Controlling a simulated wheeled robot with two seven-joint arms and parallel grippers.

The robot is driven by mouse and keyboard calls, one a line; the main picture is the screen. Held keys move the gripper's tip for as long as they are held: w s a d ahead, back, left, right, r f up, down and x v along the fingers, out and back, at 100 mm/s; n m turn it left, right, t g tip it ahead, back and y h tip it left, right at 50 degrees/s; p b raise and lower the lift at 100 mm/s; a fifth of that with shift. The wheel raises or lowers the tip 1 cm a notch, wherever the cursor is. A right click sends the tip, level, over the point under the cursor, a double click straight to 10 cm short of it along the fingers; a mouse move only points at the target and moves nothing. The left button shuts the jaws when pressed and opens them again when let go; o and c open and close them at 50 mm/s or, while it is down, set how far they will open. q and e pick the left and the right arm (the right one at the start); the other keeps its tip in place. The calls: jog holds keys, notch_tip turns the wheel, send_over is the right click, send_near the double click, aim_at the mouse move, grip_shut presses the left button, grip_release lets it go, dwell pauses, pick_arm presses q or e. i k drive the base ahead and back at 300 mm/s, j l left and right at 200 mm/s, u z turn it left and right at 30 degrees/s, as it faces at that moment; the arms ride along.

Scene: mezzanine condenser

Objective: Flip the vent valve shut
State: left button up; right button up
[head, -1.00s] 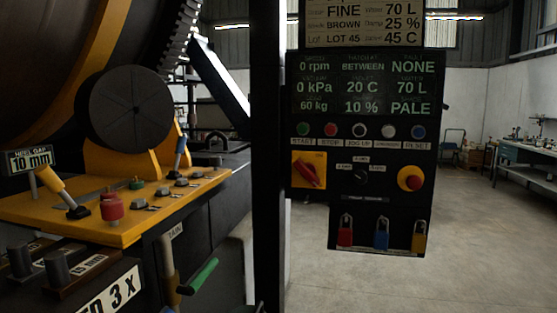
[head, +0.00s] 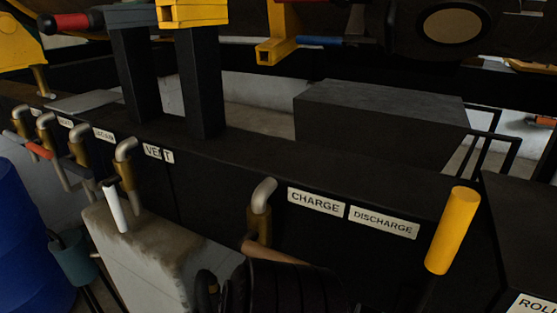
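The VENT label (head: 158,153) is on the dark beam left of centre in the head view. Just left of it is the vent valve (head: 126,178), a grey bent pipe with a brass-coloured body. Its white lever (head: 115,206) hangs downward, nearly upright and slightly tilted, in front of a pale concrete block. I cannot tell from the lever alone whether the valve is open or shut. Neither of my grippers shows in the head view.
Similar valves stand to the left, one with an orange-red lever (head: 38,150). Another valve (head: 261,210) with a brown lever is beside the CHARGE label (head: 316,202). A yellow cylinder (head: 453,230) stands right. A blue drum (head: 28,240) is at lower left.

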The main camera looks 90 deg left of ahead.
aim_at(110, 193)
jog(key=u, duration=3.9)
